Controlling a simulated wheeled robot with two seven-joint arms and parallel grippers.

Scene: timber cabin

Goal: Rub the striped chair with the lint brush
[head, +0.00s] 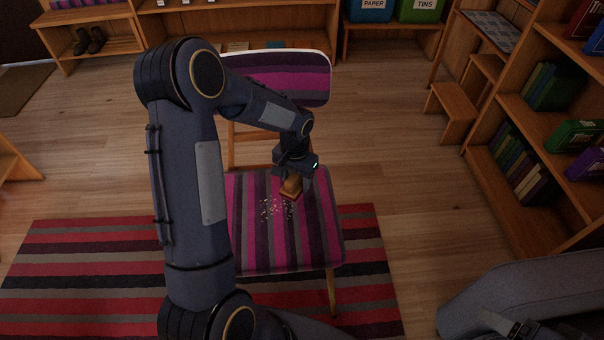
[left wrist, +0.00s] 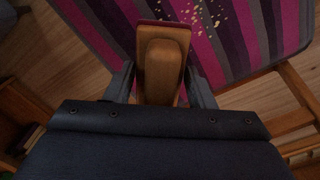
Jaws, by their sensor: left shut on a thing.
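The striped chair (head: 320,230) stands in the middle of the head view, with purple, magenta and grey stripes on its seat and backrest. Pale crumb-like bits (head: 270,208) lie scattered on the seat, and they also show in the left wrist view (left wrist: 216,12). My left gripper (head: 296,180) is shut on the lint brush (head: 291,190), a wooden block with a rounded handle, over the back part of the seat. The brush also shows between the fingers in the left wrist view (left wrist: 163,70). Whether it touches the seat I cannot tell. My right gripper is not clearly visible.
A striped rug (head: 75,265) lies under the chair. Shelves with books (head: 525,165) and a step stool (head: 455,115) stand at the right. A low bench with boots (head: 90,42) and bins (head: 418,10) stand at the back. Bare floor lies between.

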